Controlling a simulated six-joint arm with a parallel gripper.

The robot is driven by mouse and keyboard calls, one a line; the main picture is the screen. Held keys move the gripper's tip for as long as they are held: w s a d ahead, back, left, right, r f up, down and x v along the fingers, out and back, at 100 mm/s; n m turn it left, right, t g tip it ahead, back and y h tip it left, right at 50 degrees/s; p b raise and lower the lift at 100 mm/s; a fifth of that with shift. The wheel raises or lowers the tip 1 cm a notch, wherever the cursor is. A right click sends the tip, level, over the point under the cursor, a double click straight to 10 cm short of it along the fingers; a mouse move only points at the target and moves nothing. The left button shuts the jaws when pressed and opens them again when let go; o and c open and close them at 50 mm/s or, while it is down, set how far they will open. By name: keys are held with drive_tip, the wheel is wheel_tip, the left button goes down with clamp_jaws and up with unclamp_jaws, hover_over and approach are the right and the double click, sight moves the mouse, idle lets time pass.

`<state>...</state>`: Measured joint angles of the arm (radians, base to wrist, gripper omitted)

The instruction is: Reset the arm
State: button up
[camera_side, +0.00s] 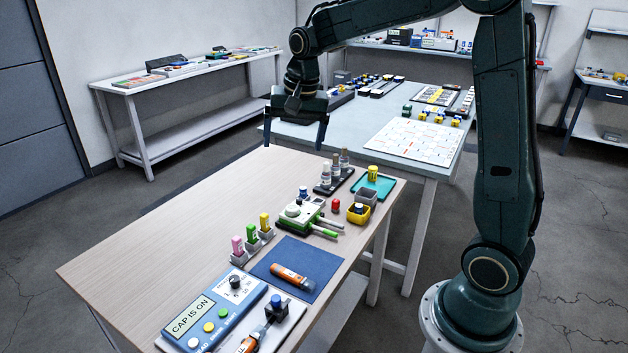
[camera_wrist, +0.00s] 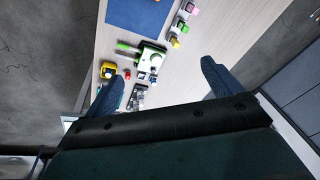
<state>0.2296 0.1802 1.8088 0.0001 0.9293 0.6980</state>
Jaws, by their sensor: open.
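My gripper (camera_side: 296,124) hangs above the far end of the wooden table (camera_side: 150,250) in the side view, well clear of its top. Its two fingers are spread wide with nothing between them. In the wrist view my gripper (camera_wrist: 155,88) also shows open and empty, with the table beyond the fingers. My arm reaches across from the right of the side view. The table's left part is bare.
A blue panel (camera_side: 215,318) reads "CAP IS ON". An orange sensor (camera_side: 290,277) lies on a blue mat (camera_side: 318,262). A grey table (camera_side: 400,100) stands behind.

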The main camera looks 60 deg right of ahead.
drive_tip(key=s+a+n+t, duration=0.1)
drive_tip(key=s+a+n, duration=0.2)
drive_tip(key=s, duration=0.5)
drive_tip(key=s+a+r+n+t, duration=0.1)
drive_tip(key=s+a+n, duration=0.2)
drive_tip(key=s, duration=0.5)
drive_tip(key=s+a+r+n+t, duration=0.1)
drive_tip(key=s+a+n, duration=0.3)
drive_tip(key=s, duration=0.4)
drive_tip(key=shift+s+r+n+y, duration=0.2)
drive_tip(key=shift+s+n+y, duration=0.1)
drive_tip(key=shift+s, duration=0.05)
